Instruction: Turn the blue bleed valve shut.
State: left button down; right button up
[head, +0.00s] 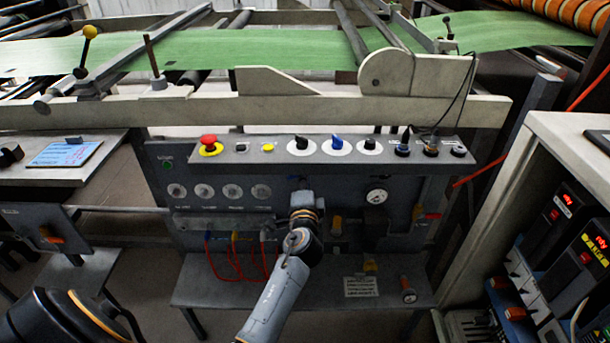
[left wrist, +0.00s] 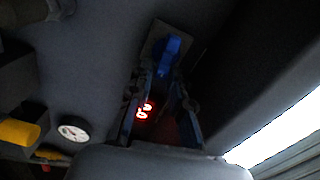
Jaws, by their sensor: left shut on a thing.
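The blue bleed valve handle (left wrist: 168,52) shows in the left wrist view, on a small grey plate on the dark panel. My left gripper (left wrist: 166,76) is at the handle, with its fingers on either side and shut on it. In the head view my left gripper (head: 302,188) reaches the front of the grey panel (head: 223,209), below the sloped button console. My wrist hides the valve and the fingertips there. My right gripper is in neither view.
The console (head: 222,157) above holds a red stop button (head: 208,141), a blue selector knob (head: 337,142) and other knobs. A white gauge (head: 377,196) is right of my gripper. Red hoses (head: 225,266) hang at left. A grey shelf (head: 235,292) lies below.

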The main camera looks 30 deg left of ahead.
pick_arm(q)
jog(key=shift+s+a+f+m, duration=0.15)
jog(key=shift+a+f+m, duration=0.25)
jog(key=shift+m, duration=0.4)
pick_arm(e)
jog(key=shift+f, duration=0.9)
pick_arm(q)
jog(key=c, duration=1.5)
grip_release()
jog(key=shift+o, duration=0.6)
jog(key=shift+s, duration=0.1)
jog(key=shift+a+r, duration=0.1)
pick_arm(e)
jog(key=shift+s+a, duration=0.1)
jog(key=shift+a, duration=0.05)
pick_arm(q)
jog(key=shift+d, duration=0.25)
